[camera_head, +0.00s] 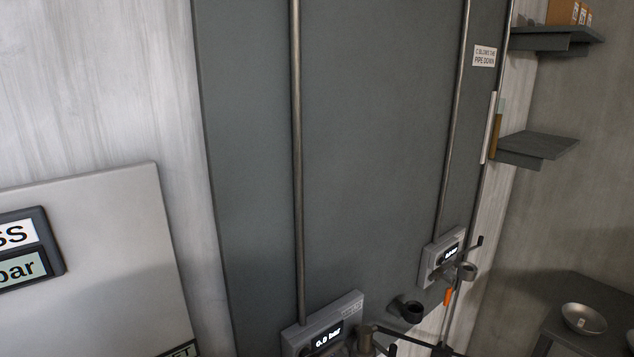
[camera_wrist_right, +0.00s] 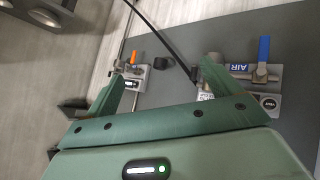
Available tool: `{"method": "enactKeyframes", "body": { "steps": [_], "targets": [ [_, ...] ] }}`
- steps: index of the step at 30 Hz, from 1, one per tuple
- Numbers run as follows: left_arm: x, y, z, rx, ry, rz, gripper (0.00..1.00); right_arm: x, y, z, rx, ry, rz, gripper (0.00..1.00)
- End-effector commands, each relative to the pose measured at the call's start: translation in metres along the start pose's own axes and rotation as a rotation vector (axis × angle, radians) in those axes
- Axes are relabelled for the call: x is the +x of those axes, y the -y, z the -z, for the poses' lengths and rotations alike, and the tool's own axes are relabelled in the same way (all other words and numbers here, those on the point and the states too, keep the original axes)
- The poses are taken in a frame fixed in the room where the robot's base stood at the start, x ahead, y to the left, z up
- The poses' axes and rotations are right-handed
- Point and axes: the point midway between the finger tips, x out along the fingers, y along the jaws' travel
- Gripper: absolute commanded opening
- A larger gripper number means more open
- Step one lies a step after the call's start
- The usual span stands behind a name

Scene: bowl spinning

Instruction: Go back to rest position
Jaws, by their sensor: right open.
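My right gripper (camera_wrist_right: 162,72) shows in the right wrist view with its two green fingers spread apart and nothing between them. It faces the grey panel with the valves. A blue-handled valve (camera_wrist_right: 264,55) by an AIR label is beyond the right finger, and an orange-handled valve (camera_wrist_right: 137,58) is beyond the left finger. I see no clear contact with either. I cannot make out either gripper in the head view. My left gripper is not in view.
The dark grey panel (camera_head: 375,140) carries vertical pipes, a gauge reading 0.0 bar (camera_head: 325,335) and a second gauge box (camera_head: 442,258). Shelves (camera_head: 540,147) are on the right wall. A metal bowl (camera_head: 583,319) sits on a dark table. A pale board (camera_head: 90,250) stands at left.

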Motion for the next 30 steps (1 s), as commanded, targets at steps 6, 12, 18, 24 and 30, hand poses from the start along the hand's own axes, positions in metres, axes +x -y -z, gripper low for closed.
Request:
{"method": "enactKeyframes", "body": {
  "steps": [6,12,18,24,30],
  "targets": [
    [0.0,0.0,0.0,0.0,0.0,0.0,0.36,-0.033,-0.007,-0.091,-0.264,0.185,-0.078,0.89],
    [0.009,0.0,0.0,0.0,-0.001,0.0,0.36,-0.031,0.001,-0.147,-0.413,0.295,-0.073,0.89],
    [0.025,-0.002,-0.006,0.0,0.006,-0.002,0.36,0.028,0.047,-0.196,-0.388,0.318,0.024,0.89],
    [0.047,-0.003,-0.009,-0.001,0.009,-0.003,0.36,0.092,0.108,-0.276,-0.337,0.364,0.146,0.89],
    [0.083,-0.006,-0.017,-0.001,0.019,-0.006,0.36,0.149,0.194,-0.419,-0.222,0.466,0.296,0.89]
  ]
}}
